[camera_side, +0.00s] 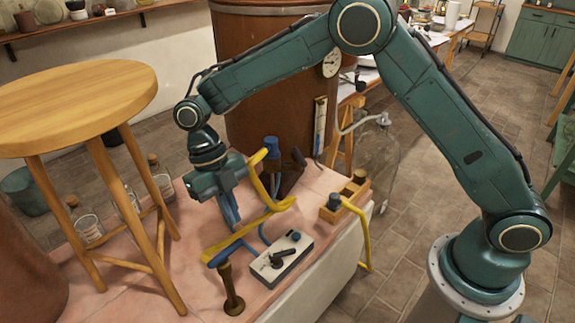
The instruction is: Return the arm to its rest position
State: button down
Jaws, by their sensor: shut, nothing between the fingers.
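My gripper (231,212) is at the end of my green arm, which arches in from the right. It points down over the pink work surface (262,302), and its blue fingers are shut with nothing held. The fingertips are low, just behind a yellow bent tube (250,230) on the table. I cannot tell whether they touch the tube or the surface.
A wooden stool (75,100) stands close on the left. A white box with a black lever (281,259), a brass post (231,290) and a wooden block (343,197) sit near my gripper. A large copper-brown vessel (262,60) rises behind my forearm.

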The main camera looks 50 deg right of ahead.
jog(key=shift+r, duration=0.1)
jog(key=s+d+r+m+t, duration=0.2)
jog(key=s+d+r+m, duration=0.1)
jog(key=d+r+m, duration=0.15)
jog(key=s+d+r+m+t+y, duration=0.1)
jog(key=s+d+r+m, duration=0.15)
jog(key=r+m, duration=0.35)
jog(key=s+d+r+m+t, duration=0.2)
jog(key=d+r+m, duration=0.2)
jog(key=r+m, duration=0.2)
jog(key=s+d+r+m+t, duration=0.1)
jog(key=s+d+m+t, duration=0.1)
jog(key=s+d+m, duration=0.3)
jog(key=s+d+r+m+t+h, duration=0.1)
jog(key=s+d+m, duration=0.4)
jog(key=s+m, duration=0.6)
jog(key=m+t, duration=0.1)
jog(key=m, duration=0.2)
jog(key=shift+s+d+t, duration=0.2)
jog(key=shift+s+t, duration=0.15)
jog(key=shift+t, duration=0.05)
jog(key=shift+r, duration=0.1)
